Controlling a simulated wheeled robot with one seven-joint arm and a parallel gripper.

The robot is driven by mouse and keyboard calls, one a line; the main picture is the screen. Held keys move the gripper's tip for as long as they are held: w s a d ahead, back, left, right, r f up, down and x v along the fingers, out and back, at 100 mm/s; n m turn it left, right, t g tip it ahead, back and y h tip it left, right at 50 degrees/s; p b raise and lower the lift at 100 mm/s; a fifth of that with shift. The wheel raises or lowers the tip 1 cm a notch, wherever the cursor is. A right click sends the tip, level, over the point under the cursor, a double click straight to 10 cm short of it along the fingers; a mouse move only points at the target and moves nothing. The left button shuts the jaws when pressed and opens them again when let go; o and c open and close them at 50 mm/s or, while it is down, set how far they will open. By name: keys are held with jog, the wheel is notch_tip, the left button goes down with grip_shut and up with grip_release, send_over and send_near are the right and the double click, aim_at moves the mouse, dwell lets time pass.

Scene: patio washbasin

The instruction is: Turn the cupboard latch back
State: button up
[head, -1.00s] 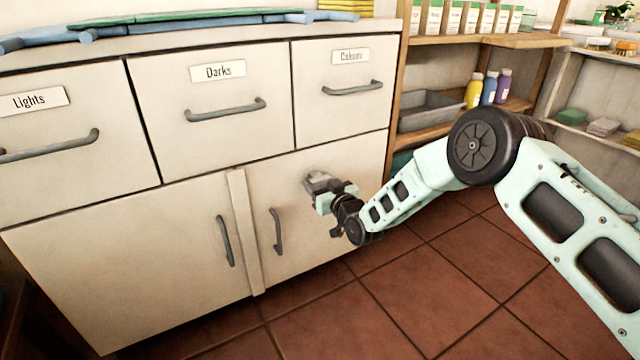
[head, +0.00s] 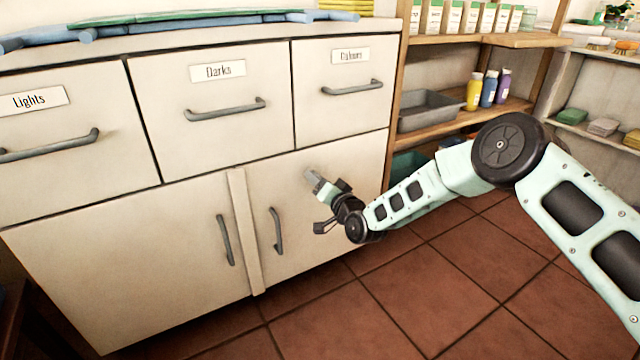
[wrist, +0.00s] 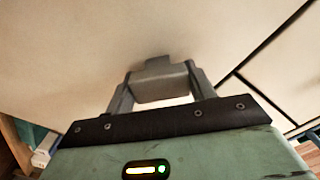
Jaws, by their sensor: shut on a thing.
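The cupboard latch (wrist: 162,84) is a small grey block on the cream door, seen between my two fingers in the wrist view. My gripper (wrist: 158,94) is shut on it, one finger on each side. In the head view my gripper (head: 320,188) is at the upper part of the right lower door (head: 335,165). There the latch is mostly hidden by the gripper, and its exact angle is hard to tell. The gripper looks tilted against the door.
Two upright door handles, the left one (head: 225,241) and the right one (head: 276,231), flank a centre strip (head: 245,230). Above are drawers labelled Lights, Darks and Colours (head: 350,57). A shelf with bottles (head: 488,90) stands to the right. The tiled floor (head: 440,270) is clear.

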jog(key=m+b, duration=0.1)
jog(key=m, duration=0.4)
jog(key=shift+f+m, duration=0.1)
jog(key=shift+m, duration=0.2)
jog(key=shift+m+b, duration=0.4)
jog(key=shift+m, duration=1.3)
jog(key=o, duration=1)
jog(key=shift+s+d+p, duration=0.3)
jog(key=shift+s, duration=0.15)
jog(key=p+v, duration=0.5)
jog(key=v, duration=1.1)
jog(key=shift+s+d, duration=0.15)
